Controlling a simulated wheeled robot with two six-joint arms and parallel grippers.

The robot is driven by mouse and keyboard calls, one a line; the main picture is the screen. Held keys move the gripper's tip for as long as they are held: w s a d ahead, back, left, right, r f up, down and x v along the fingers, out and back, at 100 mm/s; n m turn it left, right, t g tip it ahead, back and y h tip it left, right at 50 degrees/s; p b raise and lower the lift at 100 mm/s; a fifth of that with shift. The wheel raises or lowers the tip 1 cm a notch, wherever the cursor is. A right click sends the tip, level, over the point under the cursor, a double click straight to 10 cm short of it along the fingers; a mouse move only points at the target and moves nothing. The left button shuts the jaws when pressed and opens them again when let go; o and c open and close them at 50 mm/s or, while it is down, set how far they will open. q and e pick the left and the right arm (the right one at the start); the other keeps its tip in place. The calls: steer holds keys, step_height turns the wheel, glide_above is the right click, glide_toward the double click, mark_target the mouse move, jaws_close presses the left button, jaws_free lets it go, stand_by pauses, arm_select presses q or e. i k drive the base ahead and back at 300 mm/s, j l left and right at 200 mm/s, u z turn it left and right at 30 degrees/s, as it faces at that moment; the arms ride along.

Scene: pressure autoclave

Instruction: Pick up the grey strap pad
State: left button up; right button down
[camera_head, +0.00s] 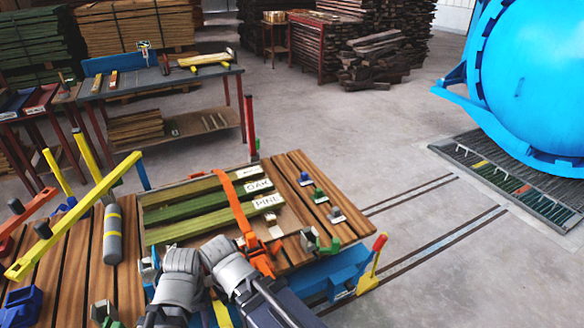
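Small pads with raised knobs lie in a row on the right side of the slatted wooden table top. I cannot tell for sure which is the grey strap pad. My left gripper (182,262) and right gripper (226,252) are close together at the table's front edge, left of these pads and apart from them. Their fingertips are hidden or unclear.
An orange strap (236,208) crosses green boards labelled OAK and PINE. Its buckle is beside my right gripper. A grey cylinder (112,236) and a yellow bar (80,212) are at left. A red-tipped yellow lever (374,262) stands at right. Open floor lies before the blue autoclave (535,80).

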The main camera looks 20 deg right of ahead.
mark_target(336, 217)
steer(key=z, duration=1.15)
steer(key=i+l+z, duration=0.1)
steer(key=l, duration=0.35)
steer(key=i+l+z, duration=0.15)
steer(key=i+l, duration=0.2)
steer(key=i+l+z, duration=0.1)
steer(key=i+l, duration=0.15)
steer(key=l, duration=0.3)
